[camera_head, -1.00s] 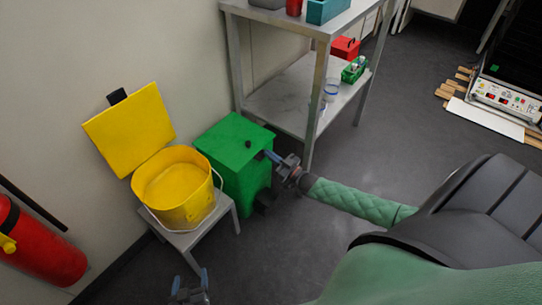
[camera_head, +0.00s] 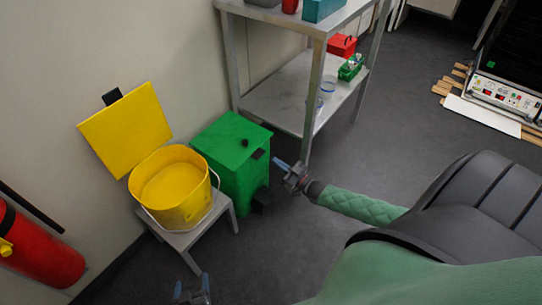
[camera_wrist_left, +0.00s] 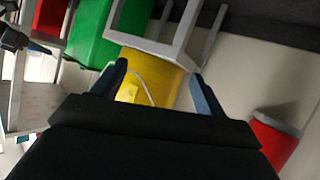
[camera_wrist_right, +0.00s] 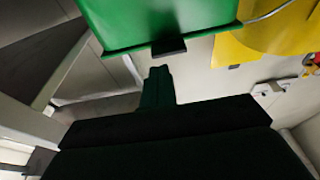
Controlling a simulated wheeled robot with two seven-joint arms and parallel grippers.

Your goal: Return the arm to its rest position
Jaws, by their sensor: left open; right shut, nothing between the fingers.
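My right gripper (camera_head: 283,167) is shut and empty at the end of my green-sleeved arm. In the head view it appears just right of the green bin, with a small gap between them. Its closed fingers also show in the right wrist view (camera_wrist_right: 158,85), below the green bin's edge. My left gripper (camera_head: 192,291) is at the bottom edge of the head view, below the small stool. In the left wrist view its fingers (camera_wrist_left: 160,88) are apart with nothing held between them, and the yellow bucket appears beyond them.
A green lidded bin (camera_head: 233,143) and an open yellow bucket (camera_head: 173,187) on a grey stool (camera_head: 184,239) stand by the wall. A metal shelf table (camera_head: 318,84) stands behind. A red extinguisher (camera_head: 38,257) is at left.

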